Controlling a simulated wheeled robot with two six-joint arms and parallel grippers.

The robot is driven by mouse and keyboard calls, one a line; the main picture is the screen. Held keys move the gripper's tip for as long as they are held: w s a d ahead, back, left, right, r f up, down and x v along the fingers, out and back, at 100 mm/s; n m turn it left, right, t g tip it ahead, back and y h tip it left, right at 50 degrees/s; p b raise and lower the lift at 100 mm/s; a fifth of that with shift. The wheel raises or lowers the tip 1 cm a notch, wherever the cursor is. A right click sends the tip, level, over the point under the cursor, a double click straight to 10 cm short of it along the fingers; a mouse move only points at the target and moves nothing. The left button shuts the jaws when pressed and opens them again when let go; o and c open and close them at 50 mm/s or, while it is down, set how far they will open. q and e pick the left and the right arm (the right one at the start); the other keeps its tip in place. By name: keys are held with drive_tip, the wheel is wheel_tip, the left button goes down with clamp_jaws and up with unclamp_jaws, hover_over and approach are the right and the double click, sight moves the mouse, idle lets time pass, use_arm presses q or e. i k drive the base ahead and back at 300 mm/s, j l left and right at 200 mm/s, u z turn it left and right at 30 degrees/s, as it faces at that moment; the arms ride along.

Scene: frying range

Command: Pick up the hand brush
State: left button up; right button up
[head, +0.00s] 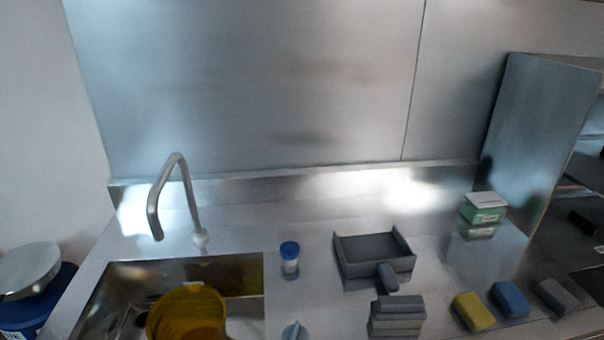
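A grey block with a paler, olive-tinged lower layer (397,318) lies at the front of the steel counter, right of centre in the head view. It may be the hand brush, but I cannot tell for sure. Just behind it is a dark grey dustpan-like tray (375,268) with raised sides and a short handle (388,278) pointing toward me. Neither of my grippers shows in the head view.
The sink at left has a tap (168,190) and a yellow bucket (188,315). A blue-capped container (289,258) and a blue-topped item (294,331) stand beside it. Yellow (473,311), blue (510,299) and grey (556,295) sponges lie right; a green-white box (484,208) stands behind.

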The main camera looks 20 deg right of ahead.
sight(388, 311)
drive_tip(key=z, duration=1.25)
drive_tip(key=u, duration=1.05)
drive_tip(key=k+l, duration=0.15)
drive_tip(key=k, duration=0.3)
drive_tip(key=k+l, duration=0.2)
drive_tip(key=k, duration=0.25)
drive_tip(key=k+l, duration=0.15)
drive_tip(key=k, duration=0.35)
